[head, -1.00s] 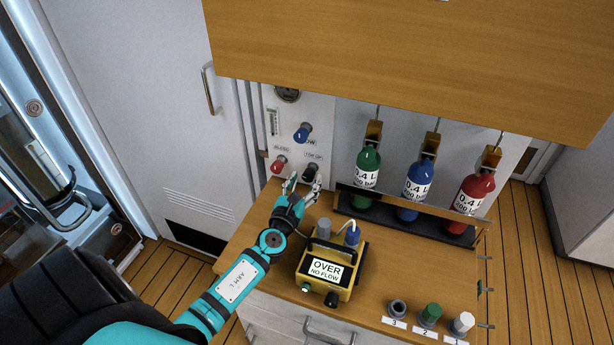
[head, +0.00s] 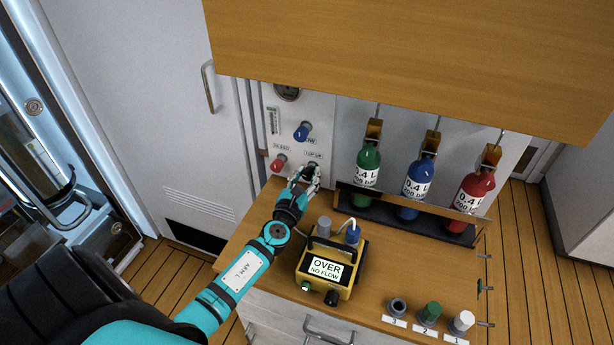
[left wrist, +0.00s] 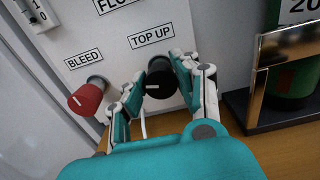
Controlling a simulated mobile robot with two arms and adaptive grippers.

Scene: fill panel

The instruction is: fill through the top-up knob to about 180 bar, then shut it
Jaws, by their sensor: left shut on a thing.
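The black top-up knob (left wrist: 158,82) is on the white panel (left wrist: 140,47), under its TOP UP label in the left wrist view. My left gripper (head: 304,176) is shut on this knob, with a finger on each side of it (left wrist: 157,92). In the head view the fingers mostly hide the knob. The red bleed knob (head: 279,163) is just left of it, also in the left wrist view (left wrist: 86,97). The blue flow knob (head: 301,133) is above. A round gauge (head: 287,92) is partly cut off by the overhead cabinet; its reading is not legible. My right gripper is not in view.
A yellow meter (head: 327,268) reading OVER, NO FLOW stands on the wooden counter (head: 255,235). Green (head: 366,168), blue (head: 419,181) and red (head: 474,194) bottles stand in a rack to the right. The wooden cabinet (head: 420,55) overhangs the panel.

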